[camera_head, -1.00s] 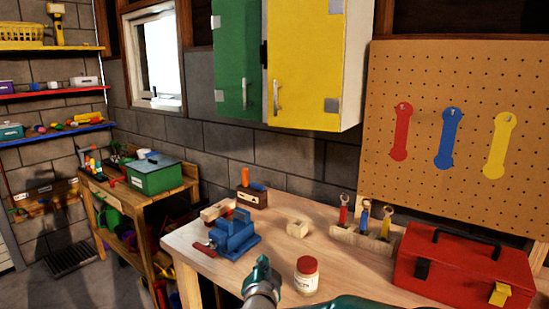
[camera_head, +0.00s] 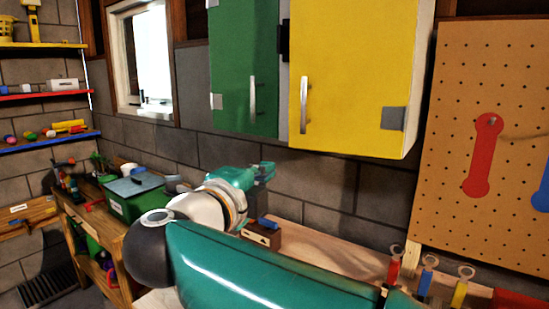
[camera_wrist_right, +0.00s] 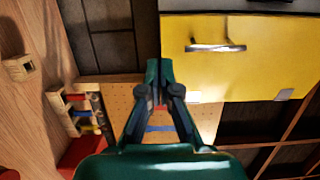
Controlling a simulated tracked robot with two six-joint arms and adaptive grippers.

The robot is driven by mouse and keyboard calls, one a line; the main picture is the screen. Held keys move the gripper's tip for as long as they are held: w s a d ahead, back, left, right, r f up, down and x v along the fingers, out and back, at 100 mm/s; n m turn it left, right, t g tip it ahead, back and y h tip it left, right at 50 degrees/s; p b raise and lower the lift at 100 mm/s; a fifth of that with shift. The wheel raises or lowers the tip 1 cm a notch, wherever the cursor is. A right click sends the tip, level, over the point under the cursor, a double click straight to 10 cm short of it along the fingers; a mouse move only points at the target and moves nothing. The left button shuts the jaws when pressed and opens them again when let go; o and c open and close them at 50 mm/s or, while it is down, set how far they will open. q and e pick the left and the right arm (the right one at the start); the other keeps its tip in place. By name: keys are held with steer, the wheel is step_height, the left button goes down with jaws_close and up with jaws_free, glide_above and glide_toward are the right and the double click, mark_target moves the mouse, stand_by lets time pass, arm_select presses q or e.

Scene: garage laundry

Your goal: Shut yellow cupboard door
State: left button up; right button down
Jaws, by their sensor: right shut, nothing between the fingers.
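The yellow cupboard door (camera_head: 352,75) is on the right half of the wall cabinet, with an upright silver handle (camera_head: 304,104) near its left edge. It looks nearly flush with the cabinet; I cannot tell whether a small gap is left. It also shows in the right wrist view (camera_wrist_right: 240,70), its handle (camera_wrist_right: 215,48) to the right of my fingers. My right gripper (camera_head: 264,171) is shut and empty, below the cabinet and apart from the door. It also shows in the wrist view (camera_wrist_right: 160,78). My left gripper is not in view.
The green door (camera_head: 243,60) is beside the yellow one. A pegboard (camera_head: 465,90) stands at the right. Below is a workbench (camera_head: 335,238) with a small wooden block (camera_head: 262,235) and several upright tools (camera_head: 428,275). A green box (camera_head: 135,195) sits on the left bench.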

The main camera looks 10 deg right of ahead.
mark_target(295, 147)
steer(key=p+x, duration=0.3)
steer(key=x, duration=0.9)
steer(key=shift+w+r+p, duration=0.1)
steer(key=shift+w+p, duration=0.05)
steer(key=shift+p, duration=0.15)
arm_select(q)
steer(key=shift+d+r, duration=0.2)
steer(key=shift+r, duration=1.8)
arm_select(e)
steer(key=shift+w+d, duration=0.35)
steer(key=shift+w, duration=0.2)
steer(key=shift+d, duration=0.1)
